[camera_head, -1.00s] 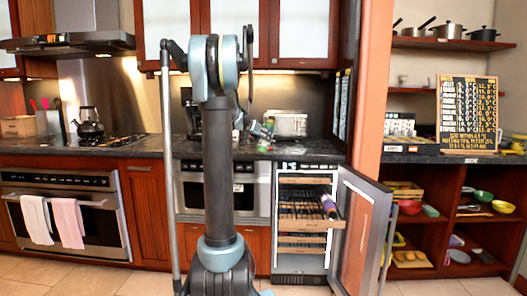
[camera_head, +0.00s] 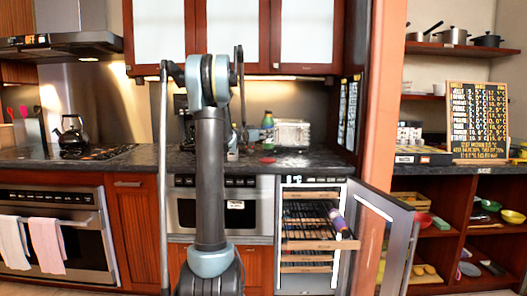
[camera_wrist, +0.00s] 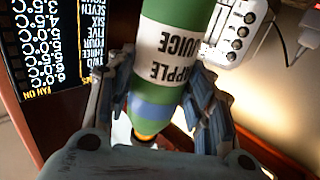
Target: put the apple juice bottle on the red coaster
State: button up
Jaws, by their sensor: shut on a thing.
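The apple juice bottle (camera_wrist: 168,60), green with a white label, a blue band and a yellow cap, fills the middle of the wrist view. My gripper (camera_wrist: 158,92) has one finger on each side of it and is shut on it. The label reads upside down there. In the head view the bottle (camera_head: 268,122) looks roughly upright above the counter, just right of my arm. The small red coaster (camera_head: 267,160) lies on the dark counter below the bottle. A gap seems to show between them. My column and arm hide much of the gripper in the head view.
A white appliance (camera_head: 292,133) stands at the back of the counter, right of the bottle. Below, a wine cooler has its door (camera_head: 375,235) open and a rack (camera_head: 320,245) pulled out with a bottle on it.

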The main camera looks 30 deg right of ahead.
aim_at(264, 144)
jog(key=shift+a+f, duration=0.15)
jog(key=shift+f, duration=2.9)
jog(key=o, duration=1.4)
jog(key=shift+f, duration=0.1)
jog(key=shift+a, duration=0.15)
jog(key=v, duration=1.1)
jog(key=shift+s+a, duration=0.3)
jog(key=shift+a, duration=0.05)
